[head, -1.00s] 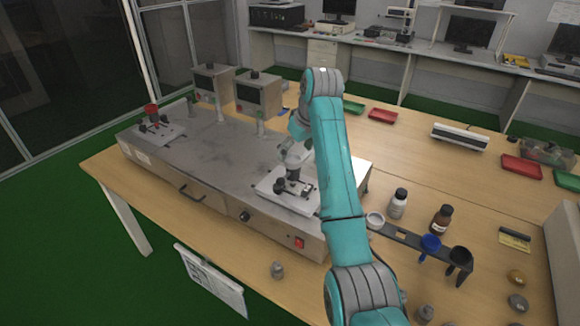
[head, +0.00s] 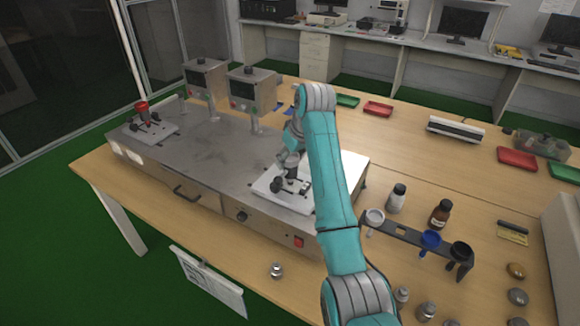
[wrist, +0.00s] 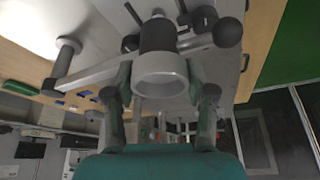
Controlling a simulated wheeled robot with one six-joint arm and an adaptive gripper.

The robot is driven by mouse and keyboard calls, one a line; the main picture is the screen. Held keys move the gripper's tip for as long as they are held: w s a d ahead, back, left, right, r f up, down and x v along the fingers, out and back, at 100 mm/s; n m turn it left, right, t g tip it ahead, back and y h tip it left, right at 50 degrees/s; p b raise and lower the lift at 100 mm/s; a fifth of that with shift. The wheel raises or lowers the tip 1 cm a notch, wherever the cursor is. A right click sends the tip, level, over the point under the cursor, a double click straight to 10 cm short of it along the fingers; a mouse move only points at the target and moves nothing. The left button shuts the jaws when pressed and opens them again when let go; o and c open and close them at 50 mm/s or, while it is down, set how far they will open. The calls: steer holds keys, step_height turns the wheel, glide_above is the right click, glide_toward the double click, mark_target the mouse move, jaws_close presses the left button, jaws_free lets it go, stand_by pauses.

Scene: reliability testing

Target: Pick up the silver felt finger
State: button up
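The silver felt finger (head: 291,160), a small grey-silver cylinder, stands at the dark fixture on the white plate (head: 325,187) of the right-hand station. In the wrist view its round silver end (wrist: 160,75) lies between the two fingers of my gripper (wrist: 160,88), with a dark shaft beyond it. The fingers flank the silver end closely on both sides. I cannot tell whether both pads touch it. In the head view my gripper (head: 291,143) is at the fixture, partly hidden by my arm.
A red-topped piece (head: 141,107) stands on the left station. Dark knobs (wrist: 227,32) and bars surround the felt finger. A holder with cups (head: 405,232), a white bottle (head: 397,197) and a brown bottle (head: 441,213) stand right of my arm. Small metal weights (head: 426,311) are near the front.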

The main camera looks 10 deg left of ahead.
mark_target(290, 160)
steer(key=shift+c, duration=0.3)
step_height(290, 160, up, 10)
stand_by(0.4)
stand_by(0.4)
